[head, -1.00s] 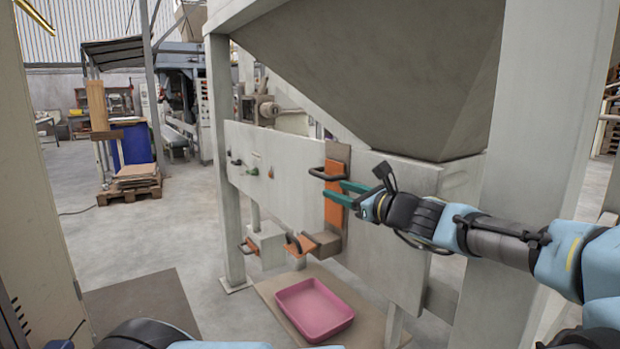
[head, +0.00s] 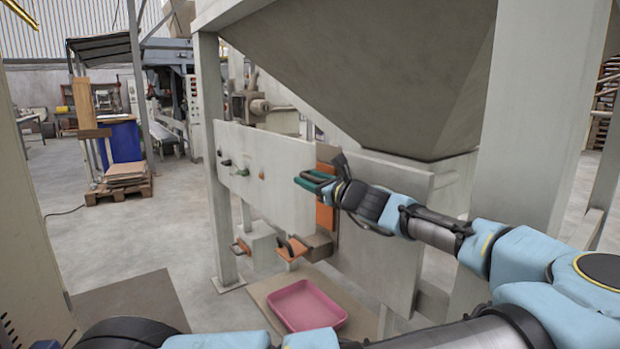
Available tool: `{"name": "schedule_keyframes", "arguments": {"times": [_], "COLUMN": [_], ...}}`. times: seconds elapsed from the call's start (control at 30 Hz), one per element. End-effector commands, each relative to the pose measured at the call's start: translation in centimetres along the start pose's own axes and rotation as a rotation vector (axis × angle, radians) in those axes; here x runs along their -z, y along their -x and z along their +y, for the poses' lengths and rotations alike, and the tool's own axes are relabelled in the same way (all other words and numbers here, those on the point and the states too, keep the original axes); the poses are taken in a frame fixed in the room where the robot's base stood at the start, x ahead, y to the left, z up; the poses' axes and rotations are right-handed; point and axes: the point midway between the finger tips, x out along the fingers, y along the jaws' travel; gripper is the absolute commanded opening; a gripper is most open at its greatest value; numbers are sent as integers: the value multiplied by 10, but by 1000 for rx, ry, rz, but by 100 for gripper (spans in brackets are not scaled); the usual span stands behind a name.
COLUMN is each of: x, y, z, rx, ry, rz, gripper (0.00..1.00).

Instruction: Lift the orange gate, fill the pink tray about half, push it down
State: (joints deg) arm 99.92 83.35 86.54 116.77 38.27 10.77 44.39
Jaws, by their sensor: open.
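The orange gate (head: 325,216) is an upright orange plate on the grey front panel, with a dark handle (head: 304,184) near its top. My gripper (head: 308,182), with green fingers, is open at that handle. The fingers overlap the handle in the picture; I cannot tell whether they touch it. My wrist hides part of the gate. The pink tray (head: 306,327) lies on a flat brown board on the floor, below the gate's outlet (head: 318,245). The inside of the tray that shows looks empty.
A large grey hopper (head: 375,75) hangs above the panel (head: 265,170) between pale posts (head: 208,150). Small knobs (head: 226,162) stick out of the panel. A pallet with cardboard (head: 124,178) stands far left.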

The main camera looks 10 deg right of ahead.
Motion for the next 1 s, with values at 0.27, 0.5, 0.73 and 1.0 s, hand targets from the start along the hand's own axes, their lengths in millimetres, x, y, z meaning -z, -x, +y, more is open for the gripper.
{"name": "schedule_keyframes", "arguments": {"times": [0.27, 0.5, 0.73, 1.0], "x": [0, 0, 0, 0], "y": [0, 0, 0, 0], "z": [0, 0, 0, 0], "rx": [0, 0, 0, 0], "ry": [0, 0, 0, 0], "rz": [0, 0, 0, 0], "gripper": [44, 17, 0, 0]}}
